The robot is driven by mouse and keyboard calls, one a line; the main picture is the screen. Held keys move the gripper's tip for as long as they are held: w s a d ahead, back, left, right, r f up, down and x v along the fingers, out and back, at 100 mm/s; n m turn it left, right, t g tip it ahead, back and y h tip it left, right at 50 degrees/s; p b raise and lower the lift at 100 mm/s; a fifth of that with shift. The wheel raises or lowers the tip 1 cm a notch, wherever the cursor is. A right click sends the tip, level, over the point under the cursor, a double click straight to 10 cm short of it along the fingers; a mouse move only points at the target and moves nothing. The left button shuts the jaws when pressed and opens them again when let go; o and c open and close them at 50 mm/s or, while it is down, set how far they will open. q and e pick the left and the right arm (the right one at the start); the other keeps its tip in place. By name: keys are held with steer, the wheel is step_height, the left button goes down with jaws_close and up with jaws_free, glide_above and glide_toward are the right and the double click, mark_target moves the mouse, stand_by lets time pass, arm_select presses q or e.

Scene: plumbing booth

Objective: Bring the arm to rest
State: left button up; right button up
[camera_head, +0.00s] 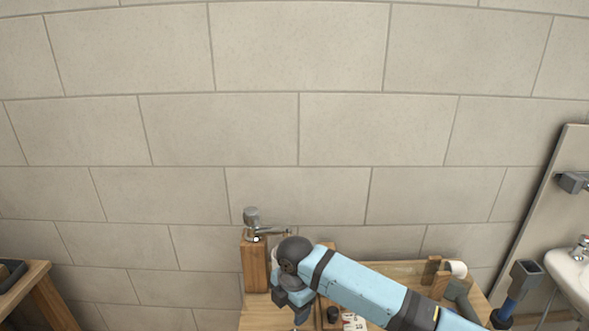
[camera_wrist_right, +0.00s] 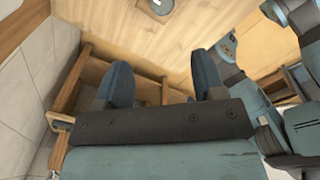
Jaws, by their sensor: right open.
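My right arm (camera_head: 365,284) is light blue with dark bands and reaches in from the lower right over a wooden workbench (camera_head: 262,318). Its dark wrist bends down, and my right gripper (camera_head: 300,315) points at the bench, partly cut off by the lower edge. In the right wrist view my right gripper (camera_wrist_right: 163,80) shows two dark blue fingers spread wide apart. Nothing is between them. My left gripper is in neither view.
A wooden post (camera_head: 256,266) with a metal tap (camera_head: 254,222) stands close left of my wrist. A white roll (camera_head: 456,268) in a wooden holder is at the bench's right. A washbasin (camera_head: 572,276) stands far right, another table (camera_head: 28,285) far left. The tiled wall (camera_head: 300,130) is behind.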

steer(key=s+f+m+t+y+p, duration=0.4)
steer(key=s+f+m+y, duration=0.2)
steer(key=s+m, duration=0.45)
steer(key=s+d+m+t+h+p, duration=0.1)
steer(key=s+d+m+t+p, duration=0.1)
steer(key=s+d+m, duration=0.4)
steer(key=s+d+m+t+h+p, duration=0.2)
steer(key=s+d+m+t, duration=0.2)
steer(key=d, duration=1)
steer(key=s+m, duration=0.3)
steer(key=s, duration=0.2)
steer(key=shift+s+d+t+h+p, duration=0.3)
steer(key=shift+s+t, duration=0.1)
